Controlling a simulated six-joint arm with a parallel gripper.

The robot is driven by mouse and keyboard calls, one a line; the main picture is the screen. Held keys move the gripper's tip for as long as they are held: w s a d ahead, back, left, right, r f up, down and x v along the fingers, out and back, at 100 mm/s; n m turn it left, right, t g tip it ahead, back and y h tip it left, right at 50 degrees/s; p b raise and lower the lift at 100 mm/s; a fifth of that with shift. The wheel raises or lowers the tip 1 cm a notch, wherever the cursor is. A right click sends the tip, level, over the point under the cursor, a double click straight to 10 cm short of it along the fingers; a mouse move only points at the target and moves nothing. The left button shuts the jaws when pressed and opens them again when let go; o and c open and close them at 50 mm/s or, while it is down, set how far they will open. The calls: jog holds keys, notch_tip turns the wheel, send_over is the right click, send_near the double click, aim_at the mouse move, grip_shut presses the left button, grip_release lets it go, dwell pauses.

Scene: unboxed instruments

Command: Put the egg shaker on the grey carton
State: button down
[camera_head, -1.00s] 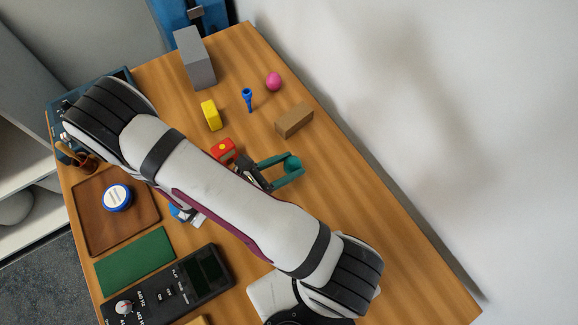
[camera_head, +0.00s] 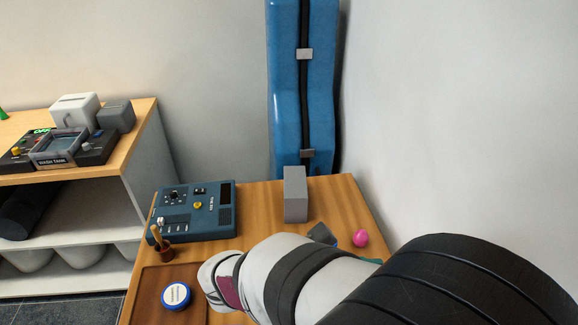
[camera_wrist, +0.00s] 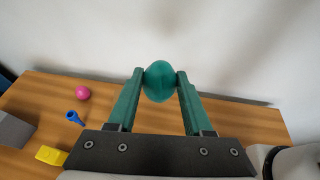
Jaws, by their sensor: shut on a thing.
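The teal egg shaker (camera_wrist: 158,88) is pinched between the teal fingertips of my gripper (camera_wrist: 160,75) in the wrist view. It is held up, with the tabletop below and behind it. The grey carton (camera_head: 295,197) stands upright near the far edge of the table in the head view, in front of a blue case. Part of it also shows at the left edge of the wrist view (camera_wrist: 14,130), to the left of my gripper and apart from it. In the head view my arm hides most of the gripper and the egg shaker.
A pink egg-like thing (camera_head: 361,238) lies right of the carton. A blue small item (camera_wrist: 75,118) and a yellow block (camera_wrist: 51,155) lie nearby. A blue device (camera_head: 194,212), a wooden tray (camera_head: 152,300) and a round tin (camera_head: 176,295) are at the left. A wall borders the right.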

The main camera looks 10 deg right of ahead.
jog(key=r, duration=0.2)
jog(key=shift+w+r, duration=0.3)
jog(key=shift+r, duration=0.05)
jog(key=w+d+n+t+y, duration=0.35)
jog(key=w+n+t, duration=0.25)
jog(key=w, duration=1.2)
jog(key=w+d+n+t+y, duration=0.2)
jog(key=w+n+t+y, duration=0.35)
jog(key=w, duration=1.25)
jog(key=n, duration=0.1)
send_over(294, 184)
jog(key=shift+h, duration=0.3)
notch_tip(294, 184, down, 12)
jog(key=shift+d+f, duration=0.1)
notch_tip(294, 184, down, 4)
